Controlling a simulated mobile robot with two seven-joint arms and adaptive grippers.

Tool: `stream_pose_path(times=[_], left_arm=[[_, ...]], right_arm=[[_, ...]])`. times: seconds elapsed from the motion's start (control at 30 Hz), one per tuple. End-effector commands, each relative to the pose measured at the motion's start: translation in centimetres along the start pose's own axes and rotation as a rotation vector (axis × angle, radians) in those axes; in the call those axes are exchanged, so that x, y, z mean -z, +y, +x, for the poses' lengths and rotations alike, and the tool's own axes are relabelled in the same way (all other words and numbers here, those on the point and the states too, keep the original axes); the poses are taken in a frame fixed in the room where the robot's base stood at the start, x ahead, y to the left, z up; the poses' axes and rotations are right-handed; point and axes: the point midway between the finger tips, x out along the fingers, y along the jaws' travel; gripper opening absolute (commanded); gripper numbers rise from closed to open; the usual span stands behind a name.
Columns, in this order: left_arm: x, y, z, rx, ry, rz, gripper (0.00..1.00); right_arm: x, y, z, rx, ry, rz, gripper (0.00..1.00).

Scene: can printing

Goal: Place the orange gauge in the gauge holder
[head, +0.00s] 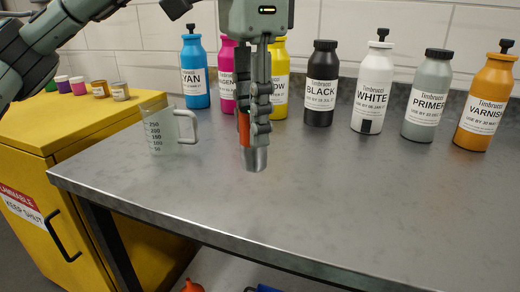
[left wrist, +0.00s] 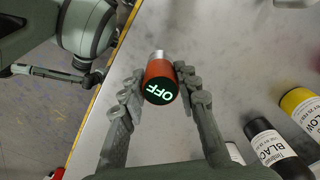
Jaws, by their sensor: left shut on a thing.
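My left gripper (head: 250,138) points down over the grey table and is shut on the orange gauge (head: 244,128). In the head view the fingers hide most of the gauge, and its silver lower end shows below them. It is too close to the tabletop to tell if it touches. I cannot make out a gauge holder in either view. My right gripper is not clearly seen.
A clear measuring jug (head: 170,128) stands left of the gripper. A row of ink bottles, such as black (head: 321,85) and varnish (head: 486,100), lines the back of the table (head: 330,200). A yellow cabinet (head: 35,160) with small jars stands left. The front right tabletop is clear.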

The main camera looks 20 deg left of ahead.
Motion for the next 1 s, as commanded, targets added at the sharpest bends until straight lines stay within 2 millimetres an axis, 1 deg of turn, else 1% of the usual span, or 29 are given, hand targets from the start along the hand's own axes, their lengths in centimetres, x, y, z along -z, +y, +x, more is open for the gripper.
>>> stream_pose_path(times=[0.03,0.1,0.2,0.3,0.37,0.47,0.5,0.6,0.77,1.0], left_arm=[[0.6,-0.8,0.7,-0.005,-0.002,-0.002,0.0],[1.3,-1.9,1.5,-0.004,-0.002,-0.002,0.0],[2.1,-3.0,2.2,-0.002,0.001,-0.001,0.0],[2.5,-3.5,2.6,0.0,0.001,0.001,0.0],[2.5,-3.6,3.1,-0.001,0.0,0.002,0.0],[2.5,-3.6,4.7,-0.002,-0.001,0.001,0.0],[2.5,-3.6,5.4,-0.003,-0.001,0.001,0.0],[2.5,-3.6,6.4,-0.001,0.001,0.0,0.0],[2.5,-3.6,6.6,0.0,0.002,-0.001,0.0],[2.5,-3.6,6.8,0.0,0.002,-0.001,0.0]], right_arm=[[0.2,0.1,-0.1,-0.001,0.005,0.001,0.4],[0.5,0.1,-0.3,-0.002,0.008,0.001,0.4],[0.9,0.2,-0.5,-0.003,0.014,0.002,0.4],[1.2,0.2,-0.5,-0.004,0.018,0.003,0.4],[1.2,0.3,-0.4,-0.005,0.018,0.003,0.4],[1.1,0.3,-0.3,-0.007,0.013,0.002,0.4],[1.2,0.3,-0.5,-0.008,0.014,0.002,0.4],[1.6,0.4,-1.3,-0.009,0.021,0.002,0.4],[2.2,0.4,-1.9,-0.01,0.033,0.002,0.4],[1.2,0.4,-1.4,-0.011,0.015,0.001,0.4]])
